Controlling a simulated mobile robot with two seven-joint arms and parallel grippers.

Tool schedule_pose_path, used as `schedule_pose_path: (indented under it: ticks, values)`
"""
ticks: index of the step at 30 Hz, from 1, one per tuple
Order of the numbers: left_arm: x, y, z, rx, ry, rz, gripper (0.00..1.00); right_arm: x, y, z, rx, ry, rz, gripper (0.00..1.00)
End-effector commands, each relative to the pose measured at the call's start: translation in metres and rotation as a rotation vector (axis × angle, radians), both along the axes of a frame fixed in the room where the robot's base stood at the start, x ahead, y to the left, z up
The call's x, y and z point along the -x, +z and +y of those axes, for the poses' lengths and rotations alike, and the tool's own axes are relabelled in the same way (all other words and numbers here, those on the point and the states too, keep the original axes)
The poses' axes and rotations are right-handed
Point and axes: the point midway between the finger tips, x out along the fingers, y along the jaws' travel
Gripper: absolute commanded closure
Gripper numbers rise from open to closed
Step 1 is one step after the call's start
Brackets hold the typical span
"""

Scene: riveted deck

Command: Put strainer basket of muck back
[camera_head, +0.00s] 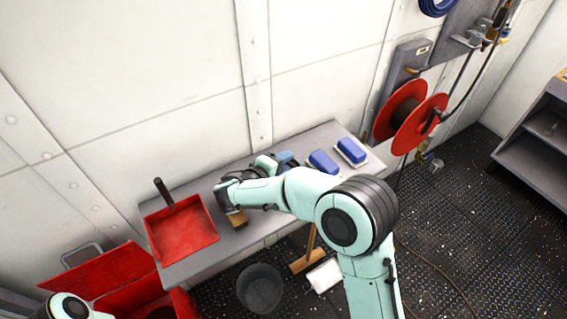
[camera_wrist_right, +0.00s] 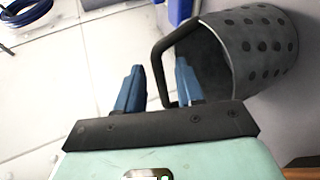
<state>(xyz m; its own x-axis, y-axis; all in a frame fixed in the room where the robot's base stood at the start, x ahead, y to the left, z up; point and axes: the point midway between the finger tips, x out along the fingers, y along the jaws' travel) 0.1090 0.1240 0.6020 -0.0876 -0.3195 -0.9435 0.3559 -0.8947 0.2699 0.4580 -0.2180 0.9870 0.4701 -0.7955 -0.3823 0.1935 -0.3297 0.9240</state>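The strainer basket (camera_wrist_right: 250,50) is a grey perforated cylinder lying tilted in the right wrist view, with its open mouth toward the left and a dark bar handle (camera_wrist_right: 159,62). My right gripper (camera_wrist_right: 160,85) has two blue fingers, apart, with the handle between them; I see a gap on both sides. In the head view my right gripper (camera_head: 286,159) is over the bench, and my arm hides most or all of the basket. The basket's contents are too dark to tell. A red box (camera_head: 125,297) with its lid raised stands at lower left. My left gripper is out of view.
The grey bench (camera_head: 225,238) holds a red dustpan (camera_head: 182,232), a wooden block (camera_head: 237,219) and two blue-topped items (camera_head: 323,162) (camera_head: 352,150). A dark bucket (camera_head: 260,288), a wooden-headed tool (camera_head: 306,262) and a white cloth (camera_head: 324,276) are below. A red hose reel (camera_head: 412,118) is right.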

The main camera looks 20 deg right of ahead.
Motion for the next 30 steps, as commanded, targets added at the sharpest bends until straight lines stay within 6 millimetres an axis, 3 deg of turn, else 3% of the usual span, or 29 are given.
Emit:
schedule_pose_path:
  ticks: [6, 21, 30]
  values:
    - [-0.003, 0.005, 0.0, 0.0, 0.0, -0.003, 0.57, 0.0, 0.005, 0.0, 0.0, 0.0, 0.0, 0.63]
    - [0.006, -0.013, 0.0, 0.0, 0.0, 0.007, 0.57, 0.045, 0.039, 0.077, -0.001, 0.003, -0.002, 0.63]
    - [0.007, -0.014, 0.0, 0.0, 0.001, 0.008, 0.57, 0.057, 0.048, 0.095, 0.0, -0.001, 0.0, 0.63]
